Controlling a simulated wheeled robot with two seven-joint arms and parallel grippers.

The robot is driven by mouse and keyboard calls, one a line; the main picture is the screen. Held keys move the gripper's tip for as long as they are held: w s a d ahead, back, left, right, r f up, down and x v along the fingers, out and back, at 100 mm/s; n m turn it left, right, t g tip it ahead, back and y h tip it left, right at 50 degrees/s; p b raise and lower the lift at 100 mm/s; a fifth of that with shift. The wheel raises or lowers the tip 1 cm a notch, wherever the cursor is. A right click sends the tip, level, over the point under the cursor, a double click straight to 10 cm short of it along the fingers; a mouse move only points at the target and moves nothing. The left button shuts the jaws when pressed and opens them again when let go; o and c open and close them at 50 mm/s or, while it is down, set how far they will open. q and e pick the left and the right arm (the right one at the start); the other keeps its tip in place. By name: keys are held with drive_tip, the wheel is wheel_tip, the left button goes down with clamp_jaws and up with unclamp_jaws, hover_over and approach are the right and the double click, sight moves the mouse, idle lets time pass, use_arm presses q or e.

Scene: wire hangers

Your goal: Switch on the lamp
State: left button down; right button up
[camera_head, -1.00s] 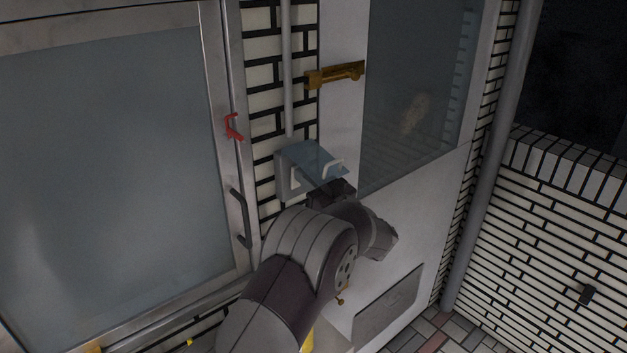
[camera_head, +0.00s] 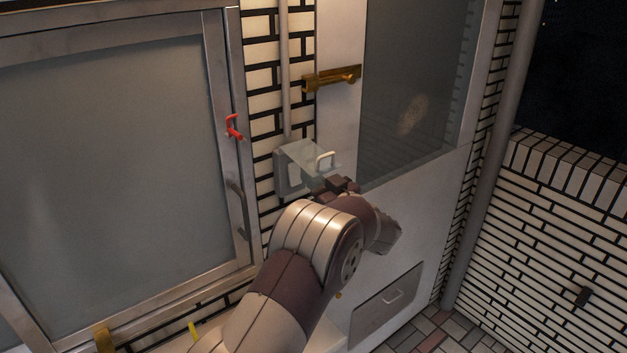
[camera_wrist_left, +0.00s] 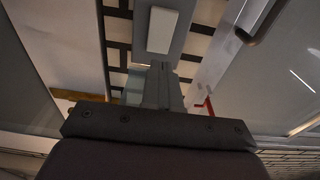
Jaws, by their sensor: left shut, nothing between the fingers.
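A grey switch box (camera_head: 281,176) is fixed to the tiled wall, with a pale rocker on its front. Its clear cover (camera_head: 306,153) with a white handle (camera_head: 326,160) is swung up and stands out from the box. My left gripper (camera_head: 328,186) is just below and in front of the box, partly hidden by my wrist. In the left wrist view the shut, empty fingers (camera_wrist_left: 165,84) point at the white rocker (camera_wrist_left: 162,30); I cannot tell whether they touch it. The lamp itself is not in view, but warm light falls on the scene. My right gripper is not in view.
A framed glass door (camera_head: 110,170) with a red hook (camera_head: 233,127) and a dark handle stands left of the switch. A brass latch (camera_head: 332,77) sits above on the white cabinet panel. A conduit (camera_head: 285,70) runs up from the box.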

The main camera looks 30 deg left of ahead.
use_arm(q)
drive_tip(key=s+d+r+b, duration=0.2)
drive_tip(key=s+d+b, duration=0.2)
drive_tip(key=d, duration=0.6)
drive_tip(key=w+d+f+m+t+h, duration=0.6)
drive_tip(key=w+d+f+m+h, duration=0.15)
drive_tip(key=d+f+h, duration=0.35)
drive_tip(key=s+d+f+m+g+h, duration=0.3)
drive_tip(key=s+f+h, duration=0.3)
drive_tip(key=s+a+f+m+g, duration=0.1)
drive_tip(key=s+f+g, duration=0.1)
drive_tip(key=s, duration=0.6)
drive_tip(key=s+a+f+m+g, duration=0.1)
drive_tip(key=s+g, duration=0.3)
drive_tip(key=s, duration=0.5)
drive_tip(key=s+a+f+m+g, duration=0.1)
drive_tip(key=s+a+f+g, duration=0.2)
drive_tip(key=s, duration=0.5)
drive_tip(key=shift+s+a+f, duration=0.2)
drive_tip(key=shift+s+f, duration=0.05)
drive_tip(key=shift+s, duration=0.05)
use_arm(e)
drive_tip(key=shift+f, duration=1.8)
